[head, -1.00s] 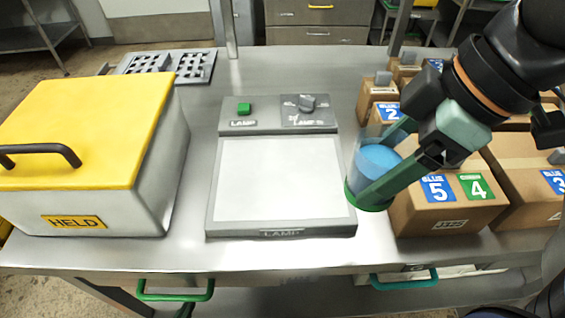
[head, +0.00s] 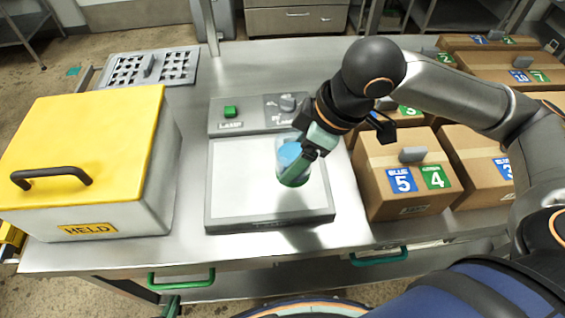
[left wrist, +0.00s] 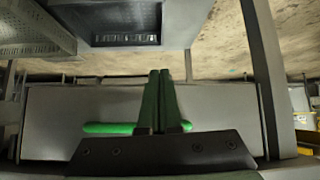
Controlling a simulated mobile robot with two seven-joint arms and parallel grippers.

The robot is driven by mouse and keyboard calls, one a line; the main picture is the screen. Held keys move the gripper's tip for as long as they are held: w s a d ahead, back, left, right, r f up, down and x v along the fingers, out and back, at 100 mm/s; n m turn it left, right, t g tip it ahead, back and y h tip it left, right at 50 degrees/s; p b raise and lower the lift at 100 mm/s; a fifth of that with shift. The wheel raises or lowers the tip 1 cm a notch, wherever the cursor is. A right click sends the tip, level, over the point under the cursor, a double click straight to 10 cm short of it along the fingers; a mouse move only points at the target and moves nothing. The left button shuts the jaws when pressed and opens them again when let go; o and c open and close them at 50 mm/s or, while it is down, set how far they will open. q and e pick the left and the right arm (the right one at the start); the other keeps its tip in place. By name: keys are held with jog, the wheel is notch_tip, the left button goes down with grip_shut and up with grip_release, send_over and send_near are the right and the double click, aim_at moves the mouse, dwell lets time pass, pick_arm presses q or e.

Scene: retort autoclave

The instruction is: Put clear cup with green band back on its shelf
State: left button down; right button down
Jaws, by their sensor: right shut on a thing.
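The clear cup with a green band (head: 289,156) has blue contents and a green band at its base. My right gripper (head: 294,168) is shut on it. The fingers cover part of the cup, which looks held above the right part of the lamp panel (head: 250,180); a shadow falls near the panel's front right edge. My left gripper (head: 172,303) is low in front of the table, below the left green handle (head: 181,279). In the left wrist view its two green fingers (left wrist: 158,100) are together and empty, in front of a green handle (left wrist: 110,128). I cannot identify the cup's shelf.
A yellow-lidded box marked HELD (head: 85,160) stands at the left. Cardboard boxes (head: 405,175) with blue and green number labels fill the right side. A grey perforated rack (head: 150,68) lies at the back left. Bare table shows between the yellow-lidded box and the lamp.

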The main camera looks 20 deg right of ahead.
jog(key=w+f, duration=0.1)
jog(key=w+a+f, duration=0.1)
jog(key=f, duration=0.1)
jog(key=shift+w, duration=0.15)
jog(key=shift+w+f+b, duration=0.15)
jog(key=shift+f+b, duration=0.1)
jog(key=shift+f, duration=0.7)
jog(key=shift+w+f+b, duration=0.1)
jog(key=shift+f+b, duration=0.1)
jog(key=shift+f, duration=0.7)
jog(key=shift+f, duration=0.2)
grip_release()
jog(key=shift+r, duration=0.1)
